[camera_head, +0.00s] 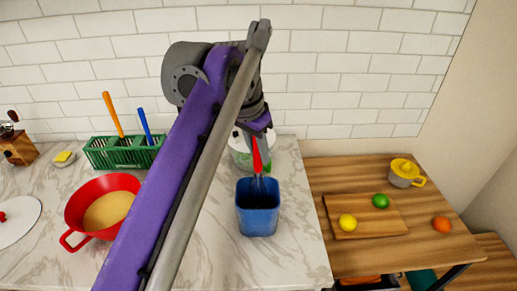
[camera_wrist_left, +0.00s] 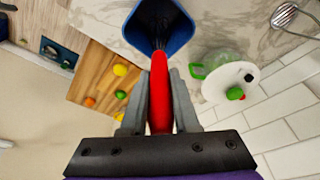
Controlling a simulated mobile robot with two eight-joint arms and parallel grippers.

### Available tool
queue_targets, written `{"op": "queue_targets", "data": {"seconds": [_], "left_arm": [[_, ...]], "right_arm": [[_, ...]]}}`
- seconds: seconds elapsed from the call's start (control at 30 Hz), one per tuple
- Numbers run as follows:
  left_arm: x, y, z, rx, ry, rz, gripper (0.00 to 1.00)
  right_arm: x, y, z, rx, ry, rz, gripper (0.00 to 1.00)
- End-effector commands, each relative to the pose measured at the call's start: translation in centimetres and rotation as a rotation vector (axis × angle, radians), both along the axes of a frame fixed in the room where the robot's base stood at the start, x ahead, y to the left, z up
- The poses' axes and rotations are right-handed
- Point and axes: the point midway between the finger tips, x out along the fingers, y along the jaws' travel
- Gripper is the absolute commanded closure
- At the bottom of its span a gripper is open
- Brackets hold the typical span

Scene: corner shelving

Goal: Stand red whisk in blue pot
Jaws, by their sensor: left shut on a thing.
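The red whisk (camera_head: 257,157) is upright in the head view, with its wire end at the mouth of the blue pot (camera_head: 257,222). My left gripper (camera_wrist_left: 160,100) is shut on the red whisk's handle (camera_wrist_left: 159,90) in the left wrist view. There the whisk's wires reach inside the rim of the blue pot (camera_wrist_left: 186,32). Whether the wires touch the pot's floor I cannot tell. In the head view my left gripper (camera_head: 257,132) is above the pot, its fingers partly hidden by the wrist. My right gripper is not in view.
A white-lidded container (camera_head: 241,150) stands just behind the pot. A red pan (camera_head: 100,212) and a green rack (camera_head: 122,153) are at the left. A wooden table at the right holds a board (camera_head: 365,222) with fruit. Marble counter (camera_head: 295,262) near the pot is clear.

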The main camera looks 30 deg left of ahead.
Motion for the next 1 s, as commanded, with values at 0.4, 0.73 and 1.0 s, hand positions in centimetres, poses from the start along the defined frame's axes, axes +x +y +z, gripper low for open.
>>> {"op": "queue_targets", "data": {"seconds": [0.4,0.73,1.0], "left_arm": [[0.0,0.0,0.0,0.000,0.000,0.000,0.36],[-0.2,0.1,0.8,0.000,0.000,0.000,0.36],[-1.3,0.4,5.7,-0.001,-0.001,0.002,0.36]], "right_arm": [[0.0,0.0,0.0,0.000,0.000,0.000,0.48],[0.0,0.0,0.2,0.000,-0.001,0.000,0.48],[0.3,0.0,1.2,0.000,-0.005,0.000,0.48]]}}
